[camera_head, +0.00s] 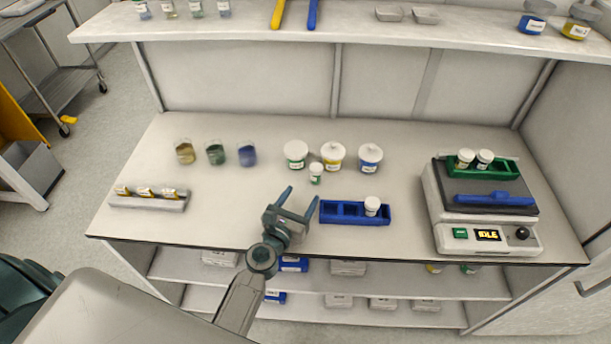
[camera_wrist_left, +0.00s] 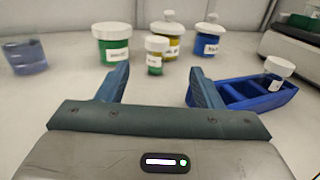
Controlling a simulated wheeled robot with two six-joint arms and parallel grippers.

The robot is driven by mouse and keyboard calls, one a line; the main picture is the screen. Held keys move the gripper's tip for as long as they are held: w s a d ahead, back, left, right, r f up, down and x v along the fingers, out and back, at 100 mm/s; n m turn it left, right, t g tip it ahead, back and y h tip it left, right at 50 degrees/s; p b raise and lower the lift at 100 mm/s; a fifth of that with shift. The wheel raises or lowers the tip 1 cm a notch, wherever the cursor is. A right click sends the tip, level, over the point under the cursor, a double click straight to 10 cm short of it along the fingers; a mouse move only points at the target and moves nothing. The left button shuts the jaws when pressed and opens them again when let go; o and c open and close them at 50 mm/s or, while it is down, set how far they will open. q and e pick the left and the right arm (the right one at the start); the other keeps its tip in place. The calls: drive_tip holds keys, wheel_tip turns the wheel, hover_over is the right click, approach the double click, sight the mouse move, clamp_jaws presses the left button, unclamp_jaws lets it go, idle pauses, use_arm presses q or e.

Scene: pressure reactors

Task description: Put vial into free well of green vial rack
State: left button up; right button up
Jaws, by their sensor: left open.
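A small vial (camera_head: 316,173) with a white cap and green label stands upright on the bench, in front of the larger jars. It also shows in the left wrist view (camera_wrist_left: 156,56), between and beyond my fingertips. My left gripper (camera_head: 300,192) is open and empty, short of the vial and not touching it. The green vial rack (camera_head: 508,173) sits on the device at the right and holds two white-capped vials (camera_head: 475,159). Which of its wells are free is hard to tell at this size. My right gripper is not in view.
A blue rack (camera_head: 340,219) with one white-capped vial (camera_head: 372,206) stands right of my gripper. Several white-lidded jars (camera_head: 333,156) stand behind the small vial. Beakers (camera_head: 216,153) and a grey rack (camera_head: 148,203) are left. The device (camera_head: 484,235) reads IDLE. A blue bar (camera_head: 488,198) lies on it.

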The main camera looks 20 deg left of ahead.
sight(314, 171)
use_arm(q)
drive_tip(key=w, duration=0.4)
drive_tip(key=shift+w+r, duration=0.1)
drive_tip(key=shift+w+d+p, duration=0.15)
drive_tip(key=shift+w+p, duration=0.15)
drive_tip(key=shift+w, duration=0.25)
drive_tip(key=w, duration=0.4)
drive_tip(key=shift+w+r, duration=0.2)
drive_tip(key=shift+w+d, duration=0.1)
drive_tip(key=shift+w, duration=0.2)
drive_tip(key=shift+s, duration=0.15)
drive_tip(key=c, duration=1.1)
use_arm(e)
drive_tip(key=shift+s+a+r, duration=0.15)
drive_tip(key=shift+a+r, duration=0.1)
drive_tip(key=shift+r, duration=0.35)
use_arm(q)
drive_tip(key=shift+c, duration=0.2)
drive_tip(key=shift+r, duration=0.1)
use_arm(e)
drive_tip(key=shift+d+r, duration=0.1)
